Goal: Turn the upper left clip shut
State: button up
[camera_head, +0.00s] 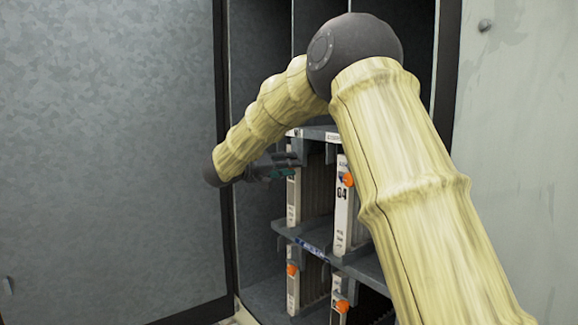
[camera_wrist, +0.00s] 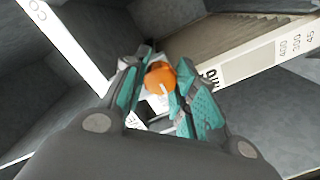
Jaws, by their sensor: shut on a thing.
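My gripper (camera_head: 283,166) reaches in from the left at the upper left cartridge (camera_head: 293,203) in the cabinet. In the wrist view my gripper (camera_wrist: 165,90) has its teal-padded fingers on both sides of the orange upper left clip (camera_wrist: 159,76) and is shut on it. The clip's rounded orange top shows between the fingertips. Its lower part is hidden by the fingers, and I cannot tell how far it is turned. In the head view this clip is hidden behind my gripper.
Other orange clips are at upper right (camera_head: 347,179), lower left (camera_head: 291,269) and lower right (camera_head: 342,306). A grey shelf (camera_head: 318,245) divides the rows. A large grey panel (camera_head: 110,150) stands left of the opening. The cabinet's dark left interior (camera_head: 258,225) is clear.

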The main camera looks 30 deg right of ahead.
jog(key=shift+f, duration=0.2)
dwell(0.3)
jog(key=o, duration=1)
jog(key=shift+r, duration=0.1)
jog(key=shift+o, duration=0.2)
jog(key=shift+a, duration=0.1)
jog(key=a, duration=1.1)
jog(key=shift+s+a+r, duration=0.3)
jog(key=shift+s+a, duration=0.1)
jog(key=shift+s, duration=0.05)
